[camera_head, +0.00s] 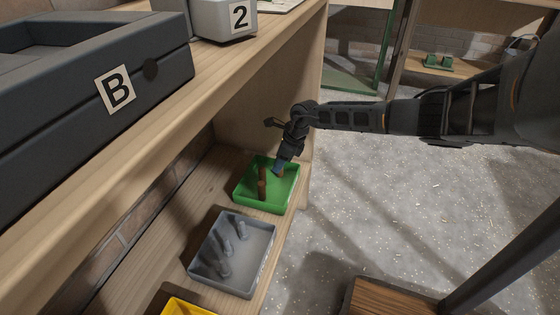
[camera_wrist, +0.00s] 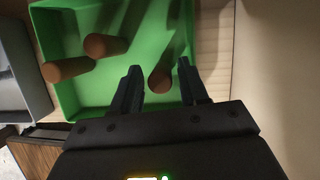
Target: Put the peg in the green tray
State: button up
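The green tray (camera_head: 287,200) sits on the lower wooden shelf, and its green floor and walls fill much of the wrist view (camera_wrist: 75,98). A brown peg (camera_head: 262,184) stands in the tray. Two brown pegs, one upper (camera_wrist: 103,45) and one lower (camera_wrist: 66,70), show at the left of the wrist view. Another brown peg (camera_wrist: 160,81) has its end between my fingertips. My gripper (camera_head: 279,168) is low over the tray; its fingers are apart, with gaps beside the peg (camera_wrist: 159,80). My arm hides part of the tray's far side.
A grey tray (camera_head: 262,268) with several grey pegs stands next to the green one, with a yellow tray (camera_head: 187,308) nearer. The upper shelf edge (camera_head: 170,115) overhangs, bearing a dark bin marked B (camera_head: 75,110). A wooden side panel stands close right of the tray.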

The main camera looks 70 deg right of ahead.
jog(key=shift+o, duration=0.4)
jog(key=shift+r, duration=0.15)
jog(key=p+v, duration=0.5)
jog(key=v, duration=0.7)
